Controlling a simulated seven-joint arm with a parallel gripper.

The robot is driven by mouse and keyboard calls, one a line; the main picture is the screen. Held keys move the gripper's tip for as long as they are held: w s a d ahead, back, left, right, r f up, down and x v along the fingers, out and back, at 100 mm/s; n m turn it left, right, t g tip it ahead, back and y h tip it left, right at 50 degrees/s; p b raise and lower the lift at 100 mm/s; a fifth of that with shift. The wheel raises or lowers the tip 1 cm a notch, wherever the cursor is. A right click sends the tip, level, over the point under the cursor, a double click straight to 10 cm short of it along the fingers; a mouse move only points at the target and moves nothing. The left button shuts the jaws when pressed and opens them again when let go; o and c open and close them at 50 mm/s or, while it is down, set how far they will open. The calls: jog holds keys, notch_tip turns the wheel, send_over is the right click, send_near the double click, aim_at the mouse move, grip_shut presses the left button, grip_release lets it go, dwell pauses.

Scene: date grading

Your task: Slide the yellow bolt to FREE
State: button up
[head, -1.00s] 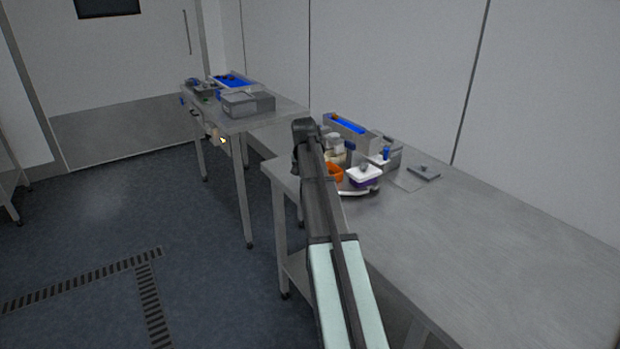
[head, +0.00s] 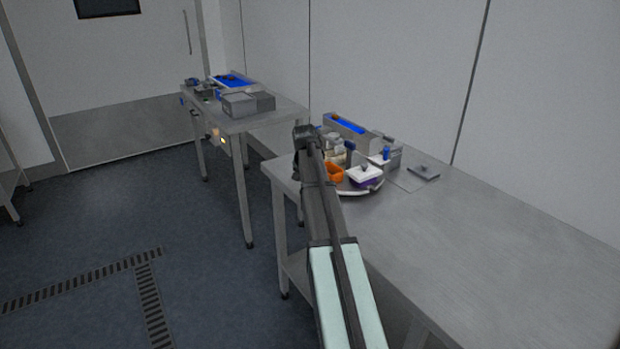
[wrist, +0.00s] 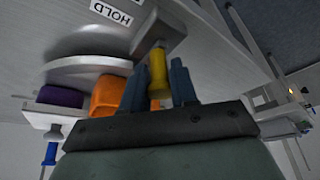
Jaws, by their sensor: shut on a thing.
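The yellow bolt (wrist: 157,70) shows in the wrist view as a short yellow knob under a grey metal block (wrist: 158,28). My gripper (wrist: 158,88) has its two blue-grey fingers on either side of the knob and is shut on it. A HOLD label (wrist: 112,12) is upside down on the pale surface left of the block. No FREE label can be read; part of another label shows at the top edge. In the head view my arm covers the bolt and the fingertips.
A round turntable (head: 372,187) stands on the near steel table (head: 480,240), with an orange cup (head: 334,172) and a white-lidded purple tub (head: 365,176). A grey bin with blue lining (head: 346,125) stands behind. The table's right part is clear. A second table (head: 245,122) stands farther back.

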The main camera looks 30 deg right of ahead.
jog(key=shift+s, duration=0.1)
grip_shut()
jog(key=shift+a, duration=0.1)
jog(key=shift+a+f, duration=0.1)
jog(key=shift+a, duration=1.6)
jog(key=o, duration=0.6)
grip_release()
jog(key=shift+o, duration=0.3)
jog(key=shift+r, duration=0.2)
